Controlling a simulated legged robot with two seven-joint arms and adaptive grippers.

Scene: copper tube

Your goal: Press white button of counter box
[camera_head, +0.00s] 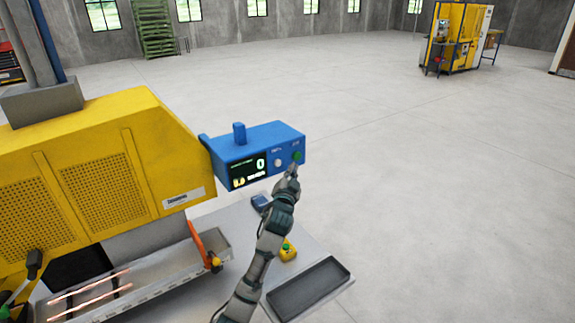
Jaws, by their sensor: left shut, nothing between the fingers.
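The blue counter box (243,150) is fixed beside the yellow machine, with its front panel facing me. The panel has a dark display reading 0, a round white button (278,163) in the middle and a green button (297,156) to its right. My left gripper (292,169) is shut and empty. Its tip is at the panel just below the green button, to the right of the white button. I cannot tell whether the tip touches the panel. The white button is in plain sight.
The yellow machine (100,160) fills the left side. Copper tubes (90,291) lie in a metal trough at lower left. On the table below the box are a dark tray (308,287), a yellow control with a green button (288,251) and a small blue item (261,202). Open floor lies right.

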